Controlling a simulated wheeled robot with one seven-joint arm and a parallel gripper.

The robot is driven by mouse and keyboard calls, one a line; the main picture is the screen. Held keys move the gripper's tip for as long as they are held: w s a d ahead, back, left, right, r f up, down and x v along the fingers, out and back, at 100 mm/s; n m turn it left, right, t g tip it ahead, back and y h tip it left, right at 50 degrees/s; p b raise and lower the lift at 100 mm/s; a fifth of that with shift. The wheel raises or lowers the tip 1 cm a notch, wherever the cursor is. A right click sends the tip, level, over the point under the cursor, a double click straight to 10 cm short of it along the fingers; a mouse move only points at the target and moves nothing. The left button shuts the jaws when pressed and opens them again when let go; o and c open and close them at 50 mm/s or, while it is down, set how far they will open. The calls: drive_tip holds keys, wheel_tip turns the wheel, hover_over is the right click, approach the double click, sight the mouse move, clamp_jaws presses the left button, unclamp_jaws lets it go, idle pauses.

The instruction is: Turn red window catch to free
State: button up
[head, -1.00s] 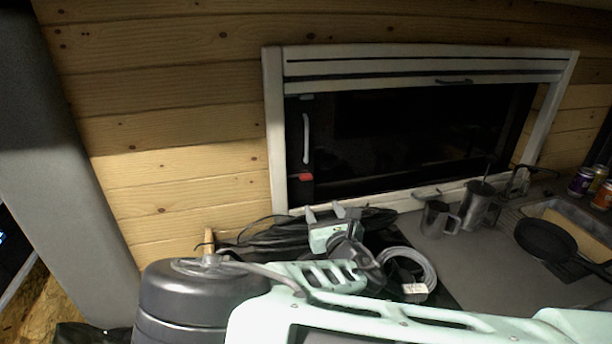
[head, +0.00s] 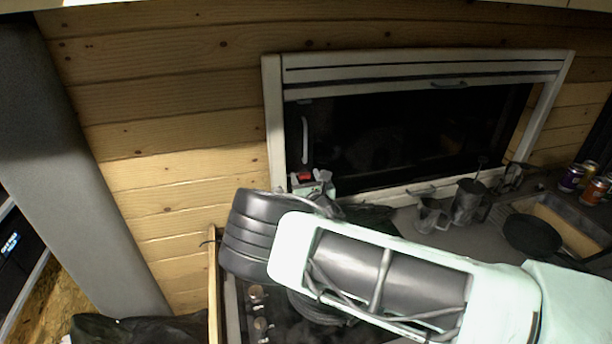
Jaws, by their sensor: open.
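The red window catch (head: 305,177) is at the lower left of the dark window (head: 400,140), just inside the white frame. A pale vertical handle (head: 305,138) is above it. My gripper (head: 307,175) is up at the catch, its two light grey fingertips apart, one on each side of the red part as seen from here. I cannot tell whether the fingers touch it. The lower part of the catch is hidden behind my gripper. My mint and black arm fills the lower middle of the head view.
A black pan (head: 531,235) lies by the sink, with several cans (head: 596,190) beyond. Stove knobs (head: 259,294) show below my arm. Plank wall is left of the window.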

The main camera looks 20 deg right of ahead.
drive_tip(key=shift+c, duration=0.3)
drive_tip(key=c, duration=0.9)
drive_tip(key=shift+f+m+b, duration=0.15)
drive_tip(key=shift+m+b, duration=0.25)
drive_tip(key=shift+b, duration=0.35)
drive_tip(key=m+b, duration=0.7)
drive_tip(key=b, duration=0.2)
drive_tip(key=shift+d+f, duration=0.15)
drive_tip(key=m+b, duration=0.5)
drive_tip(key=shift+m, duration=0.4)
drive_tip(key=shift+m+b, duration=1.9)
drive_tip(key=shift+m, duration=0.3)
